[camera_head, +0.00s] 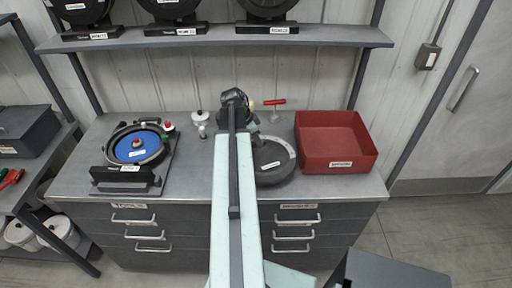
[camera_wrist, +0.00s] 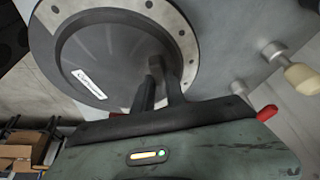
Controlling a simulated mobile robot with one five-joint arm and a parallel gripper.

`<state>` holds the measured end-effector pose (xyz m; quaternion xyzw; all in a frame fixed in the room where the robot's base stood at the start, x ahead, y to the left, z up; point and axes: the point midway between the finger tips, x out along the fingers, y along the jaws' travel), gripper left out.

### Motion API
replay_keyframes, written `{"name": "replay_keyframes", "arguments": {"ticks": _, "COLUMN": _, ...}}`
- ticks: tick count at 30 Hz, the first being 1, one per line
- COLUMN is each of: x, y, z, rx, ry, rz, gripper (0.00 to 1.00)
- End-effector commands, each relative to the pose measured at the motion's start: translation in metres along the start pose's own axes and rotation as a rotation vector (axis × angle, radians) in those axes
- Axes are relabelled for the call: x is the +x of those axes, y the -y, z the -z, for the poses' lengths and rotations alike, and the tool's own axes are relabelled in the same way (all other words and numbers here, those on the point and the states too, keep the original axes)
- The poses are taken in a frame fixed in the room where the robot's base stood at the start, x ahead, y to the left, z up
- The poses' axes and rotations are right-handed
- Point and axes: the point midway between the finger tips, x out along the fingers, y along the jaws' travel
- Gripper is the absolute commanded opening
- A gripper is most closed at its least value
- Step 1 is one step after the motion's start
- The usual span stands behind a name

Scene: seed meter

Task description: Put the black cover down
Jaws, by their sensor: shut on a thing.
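The black cover (camera_head: 278,170) is a dark round disc with a pale rim arc and a small label. It is at the middle-right of the workbench, partly behind my arm. In the wrist view the cover (camera_wrist: 105,60) fills the upper left, with a grey rim with small holes. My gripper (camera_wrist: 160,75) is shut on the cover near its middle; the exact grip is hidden. My gripper (camera_head: 256,138) also shows partly in the head view. I cannot tell whether the cover touches the bench. The seed meter (camera_head: 138,145), with a blue disc and red knob, stands at the left.
A red bin (camera_head: 334,168) stands right of the cover, close to it. A red-handled tool (camera_head: 274,103) and a white-knobbed piece (camera_head: 200,120) are at the back of the workbench (camera_head: 190,180). A shelf (camera_head: 215,39) hangs above. Bare bench lies between meter and arm.

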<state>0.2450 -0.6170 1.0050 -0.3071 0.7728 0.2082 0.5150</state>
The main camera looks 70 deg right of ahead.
Motion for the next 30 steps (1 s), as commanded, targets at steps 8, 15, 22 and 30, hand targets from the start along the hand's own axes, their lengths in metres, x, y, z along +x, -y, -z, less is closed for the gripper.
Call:
{"name": "replay_keyframes", "arguments": {"ticks": 8, "x": 0.035, "y": 0.001, "z": -0.014, "rx": 0.0, "ry": -0.001, "rz": 0.0, "gripper": 0.0}}
{"name": "replay_keyframes", "arguments": {"ticks": 15, "x": 0.035, "y": 0.001, "z": -0.015, "rx": 0.0, "ry": -0.001, "rz": 0.0, "gripper": 0.0}}
{"name": "replay_keyframes", "arguments": {"ticks": 22, "x": 0.035, "y": 0.001, "z": -0.015, "rx": -0.001, "ry": 0.0, "rz": 0.001, "gripper": 0.38}}
{"name": "replay_keyframes", "arguments": {"ticks": 30, "x": 0.033, "y": 0.001, "z": -0.015, "rx": -0.001, "ry": 0.0, "rz": 0.001, "gripper": 0.38}}
